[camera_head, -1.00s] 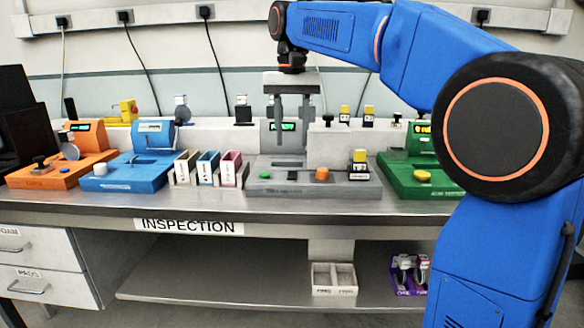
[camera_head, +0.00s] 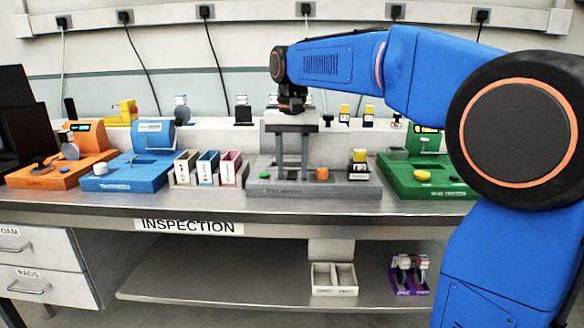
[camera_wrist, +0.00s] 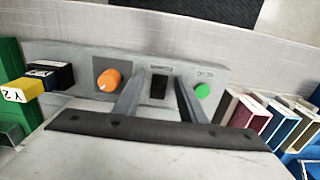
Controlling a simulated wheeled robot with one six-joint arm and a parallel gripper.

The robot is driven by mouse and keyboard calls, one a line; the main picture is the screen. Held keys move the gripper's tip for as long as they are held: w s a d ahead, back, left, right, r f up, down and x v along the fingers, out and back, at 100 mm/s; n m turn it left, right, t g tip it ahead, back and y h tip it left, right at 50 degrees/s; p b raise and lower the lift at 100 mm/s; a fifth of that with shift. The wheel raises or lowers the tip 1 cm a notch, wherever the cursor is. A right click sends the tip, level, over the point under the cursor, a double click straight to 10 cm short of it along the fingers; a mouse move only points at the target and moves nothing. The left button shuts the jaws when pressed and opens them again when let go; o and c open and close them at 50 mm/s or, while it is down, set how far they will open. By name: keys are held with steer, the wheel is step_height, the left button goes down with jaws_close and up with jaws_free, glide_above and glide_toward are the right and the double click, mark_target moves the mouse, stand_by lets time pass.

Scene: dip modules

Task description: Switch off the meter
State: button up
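The grey meter (camera_head: 262,189) stands on the bench, with an orange knob (camera_head: 322,174) and a green button (camera_head: 265,175) on its front. In the wrist view its front panel (camera_wrist: 83,65) shows the orange knob (camera_wrist: 108,80), a black rectangular switch or slot (camera_wrist: 158,88) and the green button (camera_wrist: 202,91). The small labels are unreadable. My gripper (camera_head: 291,178) is over the meter, pointing down. Its fingers are apart and empty, to either side of the black part in the wrist view (camera_wrist: 158,78). I cannot tell whether they touch the panel. My gripper hides the meter's display.
A yellow-topped module (camera_head: 359,157) stands on the meter's right side. Three narrow bins (camera_head: 207,168) stand to its left, then a blue station (camera_head: 125,178) and an orange one (camera_head: 50,177). A green station (camera_head: 425,187) stands to the right.

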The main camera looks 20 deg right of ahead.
jaws_close()
steer(key=shift+w+d+g, duration=0.1)
steer(key=shift+w+g, duration=0.15)
steer(key=shift+g, duration=0.35)
steer(key=shift+w+r+g+y, duration=0.2)
steer(key=shift+g+y, duration=0.3)
steer(key=shift+g, duration=0.3)
steer(key=shift+o, duration=0.9)
jaws_free()
